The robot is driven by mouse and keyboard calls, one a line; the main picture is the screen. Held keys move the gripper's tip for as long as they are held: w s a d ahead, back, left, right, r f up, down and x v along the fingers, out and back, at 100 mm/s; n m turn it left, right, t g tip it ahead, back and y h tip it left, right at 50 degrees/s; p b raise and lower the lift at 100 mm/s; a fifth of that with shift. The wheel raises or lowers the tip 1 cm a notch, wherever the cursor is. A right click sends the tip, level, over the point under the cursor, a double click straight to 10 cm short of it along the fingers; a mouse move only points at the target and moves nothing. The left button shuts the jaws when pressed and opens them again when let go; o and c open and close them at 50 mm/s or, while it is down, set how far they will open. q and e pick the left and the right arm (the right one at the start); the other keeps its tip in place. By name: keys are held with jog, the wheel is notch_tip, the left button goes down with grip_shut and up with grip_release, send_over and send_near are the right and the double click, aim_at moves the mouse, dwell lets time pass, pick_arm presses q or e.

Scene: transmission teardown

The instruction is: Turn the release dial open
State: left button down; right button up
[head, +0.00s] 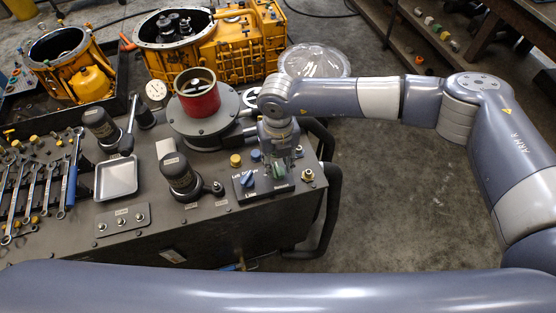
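A black control plate (262,193) lies on the near right part of the dark bench top. It carries a blue knob (247,180) on its left and a small green part (280,170) on its right. White lettering by them is too small to read surely, so I cannot tell which is the release dial. My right gripper (279,172) points down over the green part, with its fingers at or around it. Whether they touch or grip it is unclear. The blue knob is just left of the gripper, apart from it. My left gripper is out of view.
A black-handled device (180,177) stands left of the plate. A yellow button (236,160) and a brass fitting (307,175) flank it. A red cylinder (198,92) stands behind. A metal tray (116,178) and wrenches (70,185) lie left.

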jog(key=shift+f, duration=0.75)
grip_shut()
jog(key=shift+f+n+b, duration=0.15)
jog(key=shift+n+b, duration=0.15)
jog(key=shift+b, duration=0.3)
jog(key=n+b, duration=1.1)
jog(key=b, duration=0.6)
jog(key=shift+r+n+b, duration=0.2)
jog(key=shift+n+b, duration=0.85)
jog(key=shift+n, duration=0.15)
grip_release()
